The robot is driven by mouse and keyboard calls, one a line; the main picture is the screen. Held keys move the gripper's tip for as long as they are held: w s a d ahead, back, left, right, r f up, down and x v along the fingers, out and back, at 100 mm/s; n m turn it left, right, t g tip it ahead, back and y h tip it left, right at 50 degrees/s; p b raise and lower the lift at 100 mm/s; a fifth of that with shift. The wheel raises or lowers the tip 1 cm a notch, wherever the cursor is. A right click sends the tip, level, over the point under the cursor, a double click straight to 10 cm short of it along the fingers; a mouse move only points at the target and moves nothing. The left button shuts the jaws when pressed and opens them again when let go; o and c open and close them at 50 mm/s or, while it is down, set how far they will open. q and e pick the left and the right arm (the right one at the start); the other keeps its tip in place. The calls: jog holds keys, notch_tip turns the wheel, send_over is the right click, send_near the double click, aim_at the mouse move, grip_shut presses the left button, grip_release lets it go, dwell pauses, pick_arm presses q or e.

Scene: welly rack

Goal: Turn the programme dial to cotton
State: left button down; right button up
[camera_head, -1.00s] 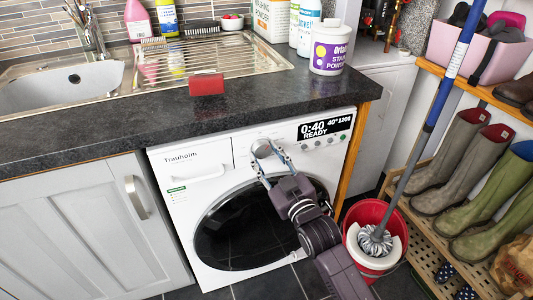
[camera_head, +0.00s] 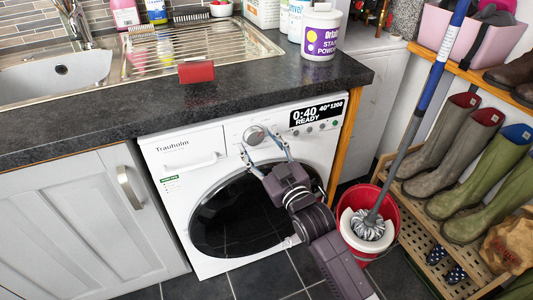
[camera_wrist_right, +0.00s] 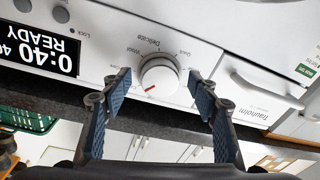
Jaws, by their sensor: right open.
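The programme dial (camera_head: 254,135) is a round silver-white knob on the white washing machine's (camera_head: 178,205) front panel. In the right wrist view the dial (camera_wrist_right: 160,76) is upside down, and its red mark points to the lower left, near a partly hidden label that seems to start with C. "Wool", "Delicate" and "Quick" are printed around it. My right gripper (camera_head: 258,146) is open and empty. In the right wrist view its two blue-padded fingers stand on either side of the dial, with gaps. My left gripper is not in view.
The display (camera_head: 317,113) reads 0:40 READY. The dark worktop (camera_head: 100,115) overhangs above the panel, with a red block (camera_head: 196,71) on its edge. A red mop bucket (camera_head: 384,205) stands close to the right of my arm, beside the welly rack (camera_head: 415,243).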

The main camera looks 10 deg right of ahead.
jog(key=v, duration=1.1)
jog(key=shift+s, duration=0.25)
jog(key=shift+d, duration=0.15)
